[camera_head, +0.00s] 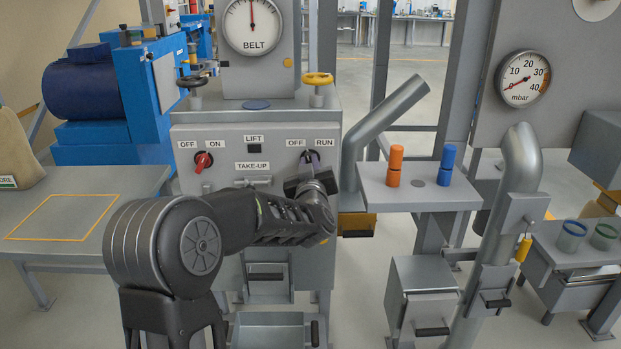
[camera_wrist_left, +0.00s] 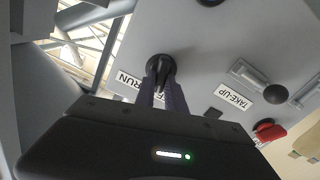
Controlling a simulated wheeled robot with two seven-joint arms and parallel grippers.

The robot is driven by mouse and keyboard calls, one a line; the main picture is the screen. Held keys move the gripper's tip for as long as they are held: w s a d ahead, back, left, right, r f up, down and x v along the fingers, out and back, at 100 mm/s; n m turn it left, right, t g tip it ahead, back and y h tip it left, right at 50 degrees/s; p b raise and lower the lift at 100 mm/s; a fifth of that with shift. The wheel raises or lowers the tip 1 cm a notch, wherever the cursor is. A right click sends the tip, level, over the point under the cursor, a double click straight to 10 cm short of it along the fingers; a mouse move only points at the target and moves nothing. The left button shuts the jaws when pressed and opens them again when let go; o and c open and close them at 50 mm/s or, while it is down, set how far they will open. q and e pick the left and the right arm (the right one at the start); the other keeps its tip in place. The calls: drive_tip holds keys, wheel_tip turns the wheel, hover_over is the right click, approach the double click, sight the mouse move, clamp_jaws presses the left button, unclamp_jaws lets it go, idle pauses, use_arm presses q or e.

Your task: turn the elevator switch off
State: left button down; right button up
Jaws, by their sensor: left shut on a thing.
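A grey control panel (camera_head: 222,140) carries a black rotary knob (camera_head: 307,156) under the words OFF and RUN. My left gripper (camera_head: 315,166) reaches it from the front. In the left wrist view, the two purple-grey fingers of the gripper (camera_wrist_left: 162,76) are shut on the black knob (camera_wrist_left: 160,63), with the RUN label beside it. The gripper covers part of the knob and the OFF label there, so its exact angle is hard to tell. A red knob (camera_head: 203,161) under OFF and ON sits at the panel's left. My right gripper is not in view.
A yellow handwheel (camera_head: 318,79) and a dark handwheel (camera_head: 194,82) stand above the panel. A BELT gauge (camera_head: 252,25) is over it. A grey shelf (camera_head: 450,198) with orange and blue cylinders lies to the right, beside a slanted pipe (camera_head: 385,123).

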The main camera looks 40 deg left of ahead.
use_arm(q)
drive_tip(key=shift+f+n+b, duration=0.15)
drive_tip(key=shift+n+b, duration=1.1)
drive_tip(key=shift+n, duration=0.25)
drive_tip(key=c, duration=1.4)
unclamp_jaws()
drive_tip(key=shift+s, duration=0.1)
drive_tip(key=v, duration=0.7)
drive_tip(key=shift+s+d, duration=0.2)
drive_tip(key=shift+s, duration=0.1)
